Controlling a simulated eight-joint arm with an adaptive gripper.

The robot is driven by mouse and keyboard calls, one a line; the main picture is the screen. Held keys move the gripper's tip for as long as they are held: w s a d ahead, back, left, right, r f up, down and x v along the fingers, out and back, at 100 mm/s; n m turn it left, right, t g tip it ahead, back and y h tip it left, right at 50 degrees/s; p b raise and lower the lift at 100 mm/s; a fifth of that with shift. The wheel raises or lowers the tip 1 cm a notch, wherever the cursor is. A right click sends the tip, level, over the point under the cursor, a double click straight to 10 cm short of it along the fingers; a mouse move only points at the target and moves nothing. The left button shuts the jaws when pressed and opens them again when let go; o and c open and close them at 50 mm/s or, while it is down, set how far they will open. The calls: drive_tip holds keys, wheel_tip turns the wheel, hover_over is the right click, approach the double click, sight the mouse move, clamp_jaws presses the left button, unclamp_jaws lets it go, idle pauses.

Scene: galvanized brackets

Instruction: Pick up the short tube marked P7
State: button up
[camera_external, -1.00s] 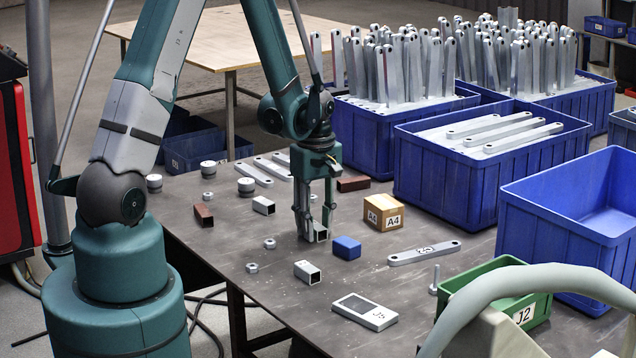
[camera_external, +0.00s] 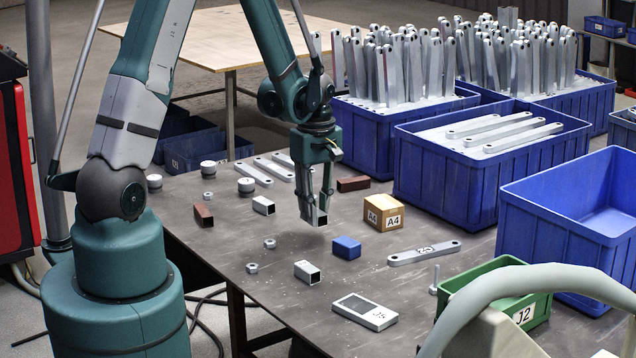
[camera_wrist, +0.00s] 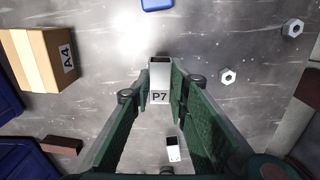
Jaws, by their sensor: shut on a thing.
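The short tube marked P7 (camera_wrist: 160,82) is a grey square tube with an open dark end, seen between my fingers in the wrist view. Its P7 label faces the wrist camera. In the external view my gripper (camera_external: 313,211) is shut on the tube (camera_external: 318,218), which hangs a little above the dark table, slightly tilted. The fingers hide part of its sides.
A blue block (camera_external: 346,247) and the A4 box (camera_external: 383,212) stand to the right. Another short square tube (camera_external: 307,272) lies in front. The flat J5 piece (camera_external: 365,311), a link bar (camera_external: 424,253), nuts and blue crates (camera_external: 445,180) surround the work area.

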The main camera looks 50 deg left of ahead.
drive_tip(key=shift+r+p, duration=0.65)
drive_tip(key=shift+r, duration=2.45)
